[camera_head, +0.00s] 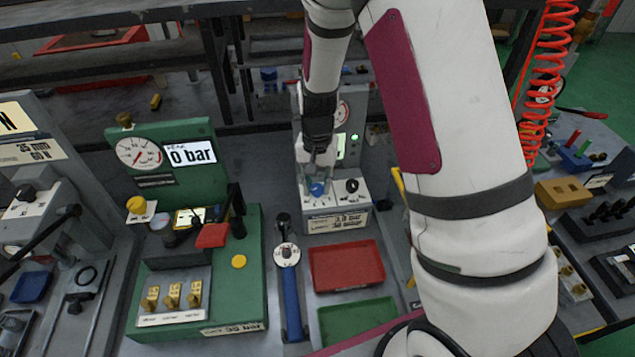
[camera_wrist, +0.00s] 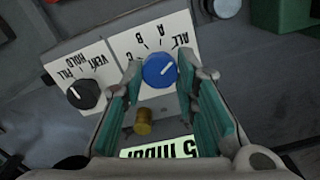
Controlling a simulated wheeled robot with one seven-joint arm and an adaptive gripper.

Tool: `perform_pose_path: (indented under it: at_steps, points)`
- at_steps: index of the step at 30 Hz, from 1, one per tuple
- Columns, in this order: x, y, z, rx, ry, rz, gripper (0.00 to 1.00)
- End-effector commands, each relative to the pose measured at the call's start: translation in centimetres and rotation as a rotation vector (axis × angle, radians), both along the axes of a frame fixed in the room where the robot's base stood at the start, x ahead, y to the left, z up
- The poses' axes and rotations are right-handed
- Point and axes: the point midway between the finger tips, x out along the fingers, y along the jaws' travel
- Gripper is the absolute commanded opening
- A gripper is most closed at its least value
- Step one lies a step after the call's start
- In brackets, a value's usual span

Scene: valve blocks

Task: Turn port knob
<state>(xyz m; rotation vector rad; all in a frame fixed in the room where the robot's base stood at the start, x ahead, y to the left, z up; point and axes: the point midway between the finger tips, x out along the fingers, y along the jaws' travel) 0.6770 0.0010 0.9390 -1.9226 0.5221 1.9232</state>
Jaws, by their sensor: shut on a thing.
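The port knob (camera_wrist: 159,71) is blue with a white pointer line, on a white panel marked A, B, C and ALL. In the wrist view its pointer slants up and right, towards the ALL side. My gripper (camera_wrist: 160,76) has its teal-padded fingers on both sides of the blue knob, shut on it. In the head view my gripper (camera_head: 317,172) reaches down from above onto the blue knob (camera_head: 317,189) at the front left of the white tester. The fingers partly hide the panel.
A black knob (camera_wrist: 84,94) marked FILL, HOLD and VENT sits beside the blue one. A brass fitting (camera_wrist: 143,121) shows between the fingers. A red tray (camera_head: 346,266) and green tray (camera_head: 357,320) lie in front. A green gauge stand (camera_head: 236,270) stands left.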

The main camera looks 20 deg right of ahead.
Motion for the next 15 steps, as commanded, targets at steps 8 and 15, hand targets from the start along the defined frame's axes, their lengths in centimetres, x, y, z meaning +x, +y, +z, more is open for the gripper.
perform_pose_path:
  at_steps: [8,15]
  points:
    - [0.03,0.05,0.03,0.001,-0.001,-0.051,0.00]
    - [0.05,0.03,0.03,0.000,-0.001,-0.056,0.00]
